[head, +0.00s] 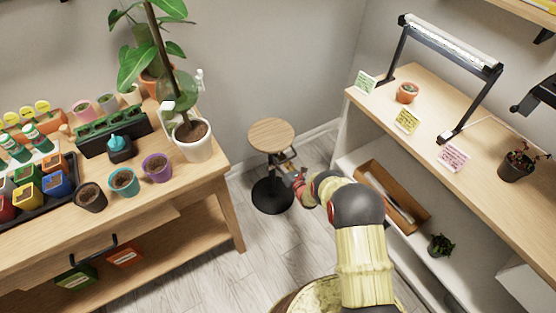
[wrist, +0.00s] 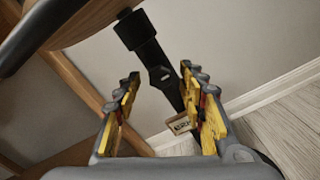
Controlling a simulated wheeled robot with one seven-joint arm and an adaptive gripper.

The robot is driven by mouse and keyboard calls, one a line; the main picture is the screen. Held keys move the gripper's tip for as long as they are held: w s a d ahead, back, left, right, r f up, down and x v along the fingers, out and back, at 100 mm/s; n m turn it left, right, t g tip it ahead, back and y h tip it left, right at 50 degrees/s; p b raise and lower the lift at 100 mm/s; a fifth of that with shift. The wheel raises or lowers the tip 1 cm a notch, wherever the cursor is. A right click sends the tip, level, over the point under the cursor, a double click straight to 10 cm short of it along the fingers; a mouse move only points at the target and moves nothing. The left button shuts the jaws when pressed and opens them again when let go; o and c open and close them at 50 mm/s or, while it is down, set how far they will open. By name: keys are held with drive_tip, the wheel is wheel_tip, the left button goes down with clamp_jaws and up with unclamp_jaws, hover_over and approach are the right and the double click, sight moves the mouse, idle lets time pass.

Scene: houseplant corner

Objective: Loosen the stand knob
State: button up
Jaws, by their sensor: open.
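The stand has a round wooden top (head: 271,134) and a black round base (head: 271,196) on the floor between the bench and the shelf unit. In the wrist view the underside of the wooden top (wrist: 92,22) is at the upper left, with a black collar and post (wrist: 134,29) below it. A dark flat piece with a pale slot (wrist: 165,78), perhaps the knob, shows between my fingers. A small printed tag (wrist: 182,124) is near the right finger. My gripper (head: 297,178) is beside the post; its open fingers (wrist: 163,90) are apart. Contact cannot be told.
A wooden bench (head: 215,178) with potted plants stands on the left. A shelf unit (head: 445,105) with a lamp (head: 450,42) and pots stands on the right. The floor (head: 240,275) left of my arm is clear. The wall skirting (wrist: 275,92) lies behind the stand.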

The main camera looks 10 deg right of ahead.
drive_tip(key=v, duration=1.2)
idle(0.4)
